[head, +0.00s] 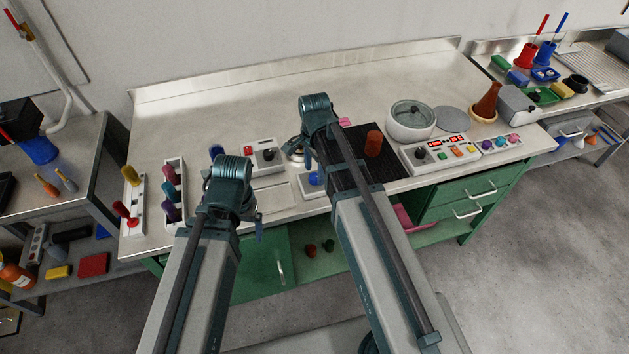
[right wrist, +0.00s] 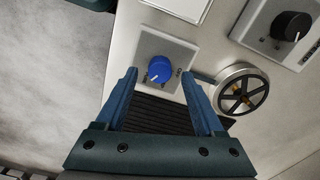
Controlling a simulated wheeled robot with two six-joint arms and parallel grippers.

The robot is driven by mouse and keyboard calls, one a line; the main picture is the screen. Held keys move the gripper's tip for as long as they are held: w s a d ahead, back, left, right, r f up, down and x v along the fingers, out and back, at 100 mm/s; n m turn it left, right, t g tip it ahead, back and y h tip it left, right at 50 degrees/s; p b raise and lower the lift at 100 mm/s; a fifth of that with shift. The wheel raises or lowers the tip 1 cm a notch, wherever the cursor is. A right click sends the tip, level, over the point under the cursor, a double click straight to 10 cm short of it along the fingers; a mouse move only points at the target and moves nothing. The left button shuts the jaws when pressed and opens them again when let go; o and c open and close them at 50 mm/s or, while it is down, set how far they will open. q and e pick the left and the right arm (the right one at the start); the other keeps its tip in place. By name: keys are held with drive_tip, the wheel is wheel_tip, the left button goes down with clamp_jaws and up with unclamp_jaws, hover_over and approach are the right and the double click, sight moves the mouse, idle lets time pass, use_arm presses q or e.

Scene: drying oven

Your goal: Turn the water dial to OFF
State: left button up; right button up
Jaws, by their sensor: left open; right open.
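The water dial is a blue round knob (right wrist: 160,69) on a small grey plate with dark marks in the right wrist view. Its white pointer line points to the lower left; the marks are too small to read. In the head view the blue dial (head: 313,179) sits near the bench's front edge, partly hidden by my right arm. My right gripper (right wrist: 158,78) is open, its two fingers apart on either side of the dial's lower part in the picture, with no visible contact. My left gripper (head: 258,231) is open and empty in front of the bench, mostly hidden by its arm.
A spoked handwheel (right wrist: 241,91) stands close beside the dial, with a black-knob box (right wrist: 284,28) beyond it. A black ribbed mat (head: 352,148) adjoins the dial. A button panel (head: 438,153) and a white bowl (head: 409,130) stand further right. The bench's back is clear.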

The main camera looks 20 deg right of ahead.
drive_tip(key=shift+f+b, duration=0.4)
drive_tip(key=shift+f, duration=0.45)
clamp_jaws()
